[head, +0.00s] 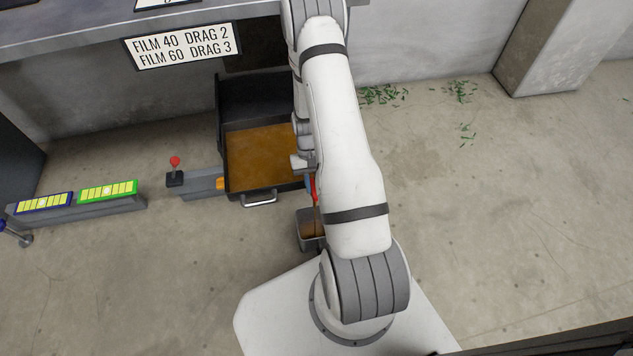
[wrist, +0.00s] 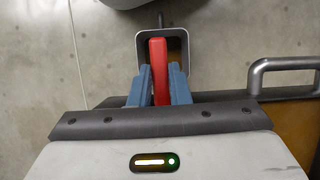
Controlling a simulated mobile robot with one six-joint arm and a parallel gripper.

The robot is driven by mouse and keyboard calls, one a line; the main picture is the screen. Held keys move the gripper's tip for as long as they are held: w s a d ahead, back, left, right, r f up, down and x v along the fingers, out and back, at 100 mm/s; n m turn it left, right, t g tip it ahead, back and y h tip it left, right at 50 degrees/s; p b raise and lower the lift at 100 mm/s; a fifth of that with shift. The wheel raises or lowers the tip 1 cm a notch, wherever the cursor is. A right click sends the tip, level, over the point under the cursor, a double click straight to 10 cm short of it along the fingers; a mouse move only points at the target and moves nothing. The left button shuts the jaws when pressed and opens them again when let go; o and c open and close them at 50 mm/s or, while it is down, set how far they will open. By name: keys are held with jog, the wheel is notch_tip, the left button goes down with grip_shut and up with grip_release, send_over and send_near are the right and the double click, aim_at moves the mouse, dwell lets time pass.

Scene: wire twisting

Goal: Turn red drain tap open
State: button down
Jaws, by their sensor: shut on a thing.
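The red drain tap (wrist: 159,70) shows in the wrist view as an upright red bar between the two blue-grey fingers of my gripper (wrist: 160,80). The fingers are shut on it, one on each side. In the head view the red tap (head: 313,187) is a small red strip at the right side of the drawer-like tray, mostly hidden by my arm. A small grey bucket (head: 301,236) stands below it with brown contents, and a thin brown streak shows above the bucket. The bucket rim (wrist: 141,46) also shows behind the tap in the wrist view.
The dark tray (head: 222,150) holds brown liquid and has a metal handle (head: 259,201) at its front. A red-knobbed lever (head: 175,161) and a gauge panel (head: 108,190) stand left. A sign (head: 182,46) hangs above. Green scraps lie on the floor at right, which is otherwise clear.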

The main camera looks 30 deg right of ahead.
jog(key=shift+d, duration=0.1)
jog(key=c, duration=1.4)
grip_release()
jog(key=shift+o, duration=0.2)
jog(key=shift+p+v, duration=1.15)
jog(key=shift+v, duration=2.75)
